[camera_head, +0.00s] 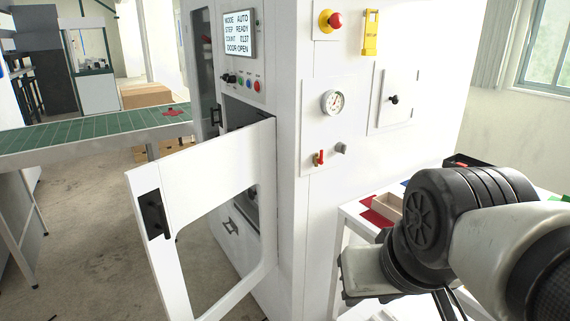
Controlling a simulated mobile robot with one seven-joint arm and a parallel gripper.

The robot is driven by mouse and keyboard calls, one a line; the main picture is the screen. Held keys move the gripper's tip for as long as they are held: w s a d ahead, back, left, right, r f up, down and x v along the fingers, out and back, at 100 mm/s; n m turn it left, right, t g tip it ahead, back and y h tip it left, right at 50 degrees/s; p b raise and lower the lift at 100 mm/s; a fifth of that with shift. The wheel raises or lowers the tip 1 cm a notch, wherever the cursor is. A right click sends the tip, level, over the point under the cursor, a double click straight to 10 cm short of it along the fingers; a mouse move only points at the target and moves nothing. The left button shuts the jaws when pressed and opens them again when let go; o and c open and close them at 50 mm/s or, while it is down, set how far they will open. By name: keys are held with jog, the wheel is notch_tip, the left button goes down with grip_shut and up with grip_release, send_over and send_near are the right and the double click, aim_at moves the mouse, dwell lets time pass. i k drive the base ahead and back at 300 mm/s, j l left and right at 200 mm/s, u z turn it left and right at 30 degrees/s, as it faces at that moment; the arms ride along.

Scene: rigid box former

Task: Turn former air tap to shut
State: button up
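The air tap (319,158) is a small red lever on the white side wall of the box former (292,150), below the round pressure gauge (332,102). Its red handle looks roughly upright, and its exact setting is too small to tell. A grey round fitting (341,148) sticks out just right of it. My arm reaches in from the lower right, below and right of the tap and apart from it. No gripper fingers can be made out.
The machine's white door (205,165) stands open to the front left; the display (239,34) reads DOOR OPEN. A red emergency button (334,20), yellow tag (370,32) and latched panel (394,98) are on the side wall. A white table (345,212) with trays stands at right.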

aim_at(319, 162)
jog(key=i, duration=0.5)
jog(key=j+z, duration=0.1)
jog(key=z, duration=0.75)
jog(key=j+z, duration=0.15)
jog(key=z, duration=0.25)
